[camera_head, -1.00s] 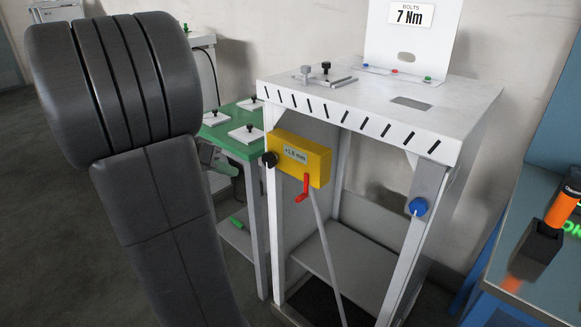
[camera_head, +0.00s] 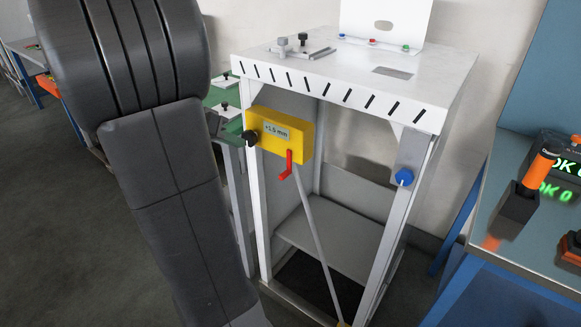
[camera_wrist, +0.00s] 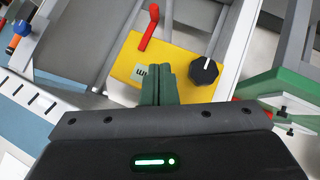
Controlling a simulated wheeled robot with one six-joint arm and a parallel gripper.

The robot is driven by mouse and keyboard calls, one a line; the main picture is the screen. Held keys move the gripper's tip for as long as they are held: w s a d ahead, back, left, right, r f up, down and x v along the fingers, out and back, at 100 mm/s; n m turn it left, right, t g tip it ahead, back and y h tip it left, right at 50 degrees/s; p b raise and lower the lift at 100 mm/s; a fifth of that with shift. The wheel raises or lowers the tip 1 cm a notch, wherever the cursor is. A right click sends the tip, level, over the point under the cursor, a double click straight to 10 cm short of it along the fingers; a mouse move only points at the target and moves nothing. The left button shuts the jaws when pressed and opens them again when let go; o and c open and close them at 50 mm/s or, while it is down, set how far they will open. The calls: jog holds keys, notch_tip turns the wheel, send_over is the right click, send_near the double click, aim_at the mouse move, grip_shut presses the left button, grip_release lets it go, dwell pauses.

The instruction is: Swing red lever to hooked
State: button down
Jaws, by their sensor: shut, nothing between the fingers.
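The red lever (camera_head: 287,165) hangs from the lower right part of the yellow box (camera_head: 262,136), its lower end bent to the left. The box carries a label reading +1.5 mm and a black knob (camera_head: 250,137) at its left end. In the wrist view, the red lever (camera_wrist: 149,28), the yellow box (camera_wrist: 176,57) and the black knob (camera_wrist: 205,71) lie beyond my gripper (camera_wrist: 164,68). Its green fingers are shut together and empty, over the box's label, apart from the lever.
The white stand (camera_head: 345,75) holds the box on its left front post. A grey rod runs down below the box. A blue knob (camera_head: 404,177) sits on the right post. A workbench (camera_head: 540,235) with an orange tool (camera_head: 541,165) stands at right. Green tables stand behind at left.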

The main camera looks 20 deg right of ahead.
jog(key=shift+d, duration=0.45)
jog(key=s+a+f+x, duration=0.1)
jog(key=s+x, duration=0.1)
jog(key=x, duration=1)
jog(key=shift+d+f, duration=0.3)
jog(key=shift+f, duration=0.35)
